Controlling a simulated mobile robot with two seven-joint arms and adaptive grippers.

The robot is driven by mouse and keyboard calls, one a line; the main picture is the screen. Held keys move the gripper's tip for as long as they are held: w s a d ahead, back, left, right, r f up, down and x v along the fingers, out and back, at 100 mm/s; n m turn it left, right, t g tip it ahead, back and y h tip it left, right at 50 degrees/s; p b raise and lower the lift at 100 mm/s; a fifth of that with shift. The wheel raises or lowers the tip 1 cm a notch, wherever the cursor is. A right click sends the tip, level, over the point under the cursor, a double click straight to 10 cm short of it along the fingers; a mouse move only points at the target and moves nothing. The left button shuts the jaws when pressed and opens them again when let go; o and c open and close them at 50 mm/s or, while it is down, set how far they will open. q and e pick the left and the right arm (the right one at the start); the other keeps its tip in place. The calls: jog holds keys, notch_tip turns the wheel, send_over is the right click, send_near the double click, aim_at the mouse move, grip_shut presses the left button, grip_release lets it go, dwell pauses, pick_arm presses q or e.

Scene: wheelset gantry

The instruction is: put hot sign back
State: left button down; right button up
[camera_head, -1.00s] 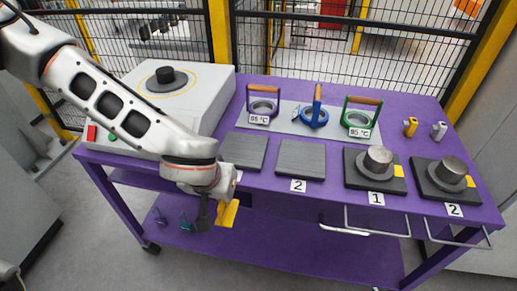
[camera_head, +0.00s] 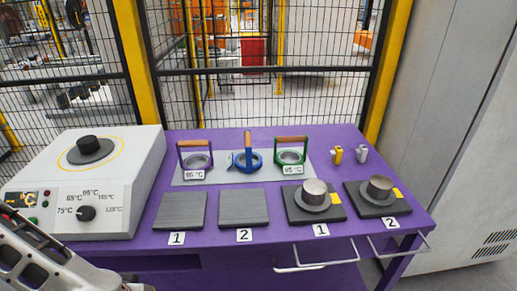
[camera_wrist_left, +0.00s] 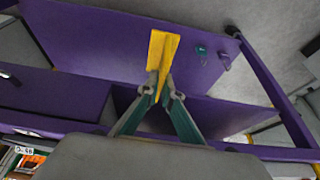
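A flat yellow piece (camera_wrist_left: 161,50), which looks like the hot sign, is between the fingertips of my left gripper (camera_wrist_left: 160,92) in the left wrist view. The fingers close together on its lower end. No lettering on it can be read. Behind it is the purple lower shelf (camera_wrist_left: 95,35) of the cart. In the head view only part of my left arm shows at the bottom left; its gripper and the sign are out of frame. My right gripper is in neither view.
The heater box (camera_head: 125,180) with its dial (camera_head: 87,213) stands left on the purple cart top (camera_head: 345,235). Ring holders, dark plates (camera_head: 180,211) and metal cylinders (camera_head: 314,190) occupy the top. Small teal (camera_wrist_left: 201,50) and purple (camera_wrist_left: 224,60) items are on the lower shelf.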

pick_arm(q)
jog(key=shift+a, duration=0.15)
jog(key=shift+s+a, duration=0.1)
jog(key=shift+s, duration=0.2)
jog(key=shift+w+r+p, duration=0.5)
jog(key=shift+r, duration=0.25)
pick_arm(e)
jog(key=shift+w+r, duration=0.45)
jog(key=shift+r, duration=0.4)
